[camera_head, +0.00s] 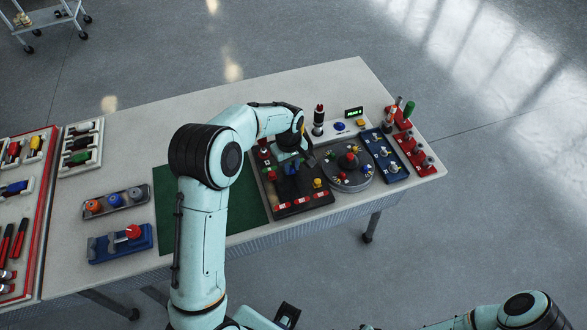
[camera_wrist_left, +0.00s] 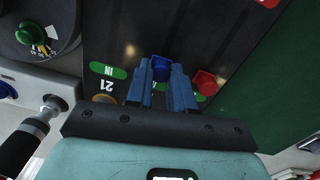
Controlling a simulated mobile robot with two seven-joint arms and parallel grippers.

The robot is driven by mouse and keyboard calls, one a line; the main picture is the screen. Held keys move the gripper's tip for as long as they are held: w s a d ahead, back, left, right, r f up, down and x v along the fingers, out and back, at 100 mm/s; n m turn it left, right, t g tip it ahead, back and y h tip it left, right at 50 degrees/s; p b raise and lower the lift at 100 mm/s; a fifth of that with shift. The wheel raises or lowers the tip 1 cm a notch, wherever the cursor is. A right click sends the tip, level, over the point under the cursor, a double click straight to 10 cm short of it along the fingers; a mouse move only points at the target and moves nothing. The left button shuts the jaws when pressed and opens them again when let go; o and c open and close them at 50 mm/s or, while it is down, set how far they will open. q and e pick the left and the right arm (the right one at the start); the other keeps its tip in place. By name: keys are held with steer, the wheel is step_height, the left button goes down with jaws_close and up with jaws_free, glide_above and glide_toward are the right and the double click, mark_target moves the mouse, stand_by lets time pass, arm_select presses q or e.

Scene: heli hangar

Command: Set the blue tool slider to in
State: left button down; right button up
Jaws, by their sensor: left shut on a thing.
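The blue slider knob (camera_wrist_left: 160,66) sits on a dark panel (camera_wrist_left: 215,40) in the left wrist view. My left gripper (camera_head: 291,168) is over that panel, with its two blue fingers on either side of the knob and shut on it. A green IN label (camera_wrist_left: 108,71) lies left of the fingers in the wrist view, and another green label is mostly hidden behind them. A red knob (camera_wrist_left: 203,82) stands just right of the fingers. In the head view the gripper hides the blue knob.
Right of the panel are a round dial plate (camera_head: 348,181), a blue rack (camera_head: 384,156) and a red rack (camera_head: 414,155). A dark green mat (camera_head: 243,208) lies to its left. Blue (camera_head: 120,246) and grey (camera_head: 115,203) holders stand farther left.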

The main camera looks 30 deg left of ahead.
arm_select(q)
steer(key=shift+w+a+r, duration=0.1)
steer(key=shift+w+a, duration=0.05)
steer(key=c, duration=1)
jaws_free()
steer(key=shift+o, duration=0.2)
step_height(320, 180, up, 13)
steer(key=shift+s+a+r+p, duration=0.15)
steer(key=shift+s+p, duration=0.05)
steer(key=shift+p, duration=0.25)
